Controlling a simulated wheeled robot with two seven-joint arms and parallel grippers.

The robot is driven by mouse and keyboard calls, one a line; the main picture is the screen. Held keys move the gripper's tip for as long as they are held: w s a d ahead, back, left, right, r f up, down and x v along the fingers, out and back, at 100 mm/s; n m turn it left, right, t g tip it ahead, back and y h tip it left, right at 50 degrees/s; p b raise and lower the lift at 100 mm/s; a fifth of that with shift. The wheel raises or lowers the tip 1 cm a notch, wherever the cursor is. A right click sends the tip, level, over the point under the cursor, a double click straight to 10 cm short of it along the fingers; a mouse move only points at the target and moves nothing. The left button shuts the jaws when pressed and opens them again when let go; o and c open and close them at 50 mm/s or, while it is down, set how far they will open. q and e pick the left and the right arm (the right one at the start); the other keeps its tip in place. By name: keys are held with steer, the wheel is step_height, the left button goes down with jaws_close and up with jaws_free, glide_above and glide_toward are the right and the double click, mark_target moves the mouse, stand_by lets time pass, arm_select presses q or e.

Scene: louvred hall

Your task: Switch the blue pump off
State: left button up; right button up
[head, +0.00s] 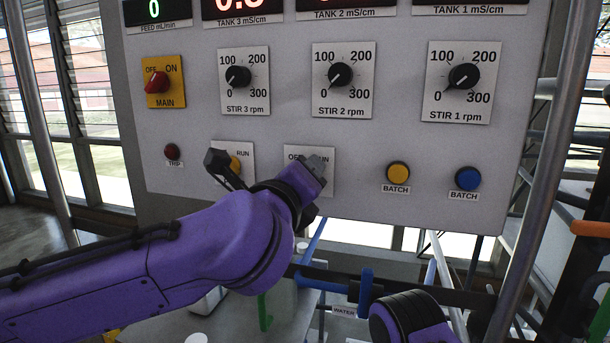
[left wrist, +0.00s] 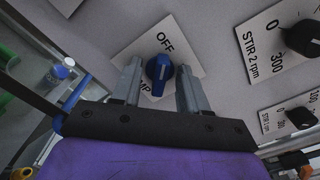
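The blue pump knob (left wrist: 159,72) sits on a white plate (left wrist: 190,62) marked OFF; the end of its lower label reads "MP". Its handle runs up and down in the left wrist view, its white mark toward the OFF word. My left gripper (left wrist: 160,88) is open, with one finger on each side of the knob; I cannot tell whether they touch it. In the head view my left gripper (head: 316,166) covers the knob and most of its plate (head: 326,186). My right gripper is not in view.
STIR dials (head: 339,75) are above the plate. The red MAIN switch (head: 156,82) is at upper left, and a yellow RUN knob (head: 235,165) is close beside my left gripper. Yellow (head: 398,173) and blue (head: 468,178) BATCH buttons are to the right. Pipework stands below the panel.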

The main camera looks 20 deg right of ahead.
arm_select(q)
steer(key=b+v, duration=0.3)
steer(key=v, duration=0.4)
steer(key=shift+b, duration=0.3)
